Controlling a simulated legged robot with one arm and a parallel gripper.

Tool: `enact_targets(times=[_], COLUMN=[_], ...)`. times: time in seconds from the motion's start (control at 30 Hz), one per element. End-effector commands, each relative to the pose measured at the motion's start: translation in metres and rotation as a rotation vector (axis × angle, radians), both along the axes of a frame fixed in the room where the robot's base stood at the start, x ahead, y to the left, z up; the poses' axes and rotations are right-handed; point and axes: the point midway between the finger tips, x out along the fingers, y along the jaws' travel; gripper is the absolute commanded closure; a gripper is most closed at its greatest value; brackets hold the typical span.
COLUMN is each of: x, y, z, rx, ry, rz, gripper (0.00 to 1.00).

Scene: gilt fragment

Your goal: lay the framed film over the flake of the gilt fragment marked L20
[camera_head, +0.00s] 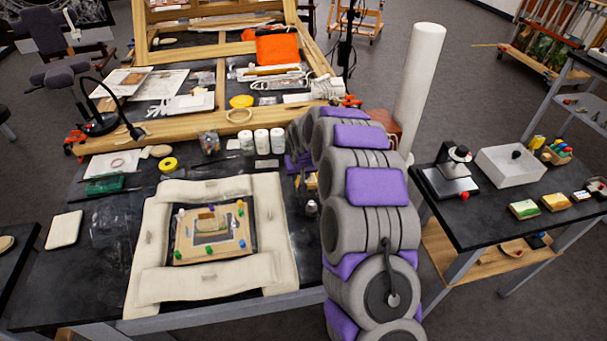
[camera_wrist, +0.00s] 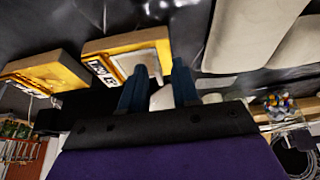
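My gripper (camera_wrist: 157,68) shows in the wrist view as two dark blue fingers standing apart. A pale rounded thing shows between them; I cannot tell whether they touch it. A yellow-edged block (camera_wrist: 126,43) with a pale top and a small label lies just beyond the fingertips. A second yellow-edged block (camera_wrist: 44,72) with a label lies to its left. I cannot read either label surely. In the head view my arm hides the gripper. A wooden board (camera_head: 181,255) with coloured pegs and a small layered piece lies inside cream cushions. I cannot identify the framed film surely.
Cream padded cushions (camera_head: 192,284) ring the board. White jars (camera_head: 262,141) stand behind them, with a wooden frame (camera_head: 195,130) farther back. A white column (camera_head: 418,85) rises behind my arm.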

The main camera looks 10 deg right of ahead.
Motion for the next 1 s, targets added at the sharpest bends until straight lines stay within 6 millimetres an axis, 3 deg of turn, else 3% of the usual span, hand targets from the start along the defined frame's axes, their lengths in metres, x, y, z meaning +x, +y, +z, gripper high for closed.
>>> enact_targets(times=[0.27, 0.63, 1.0], x=[-0.011, -0.039, -0.056], y=[-0.007, -0.005, -0.004], z=[0.032, 0.098, 0.117], rx=[0.008, 0.004, 0.007], ry=[-0.003, -0.002, 0.013], rz=[-0.001, 0.0, 0.003], gripper=[0.7, 0.7, 0.7])
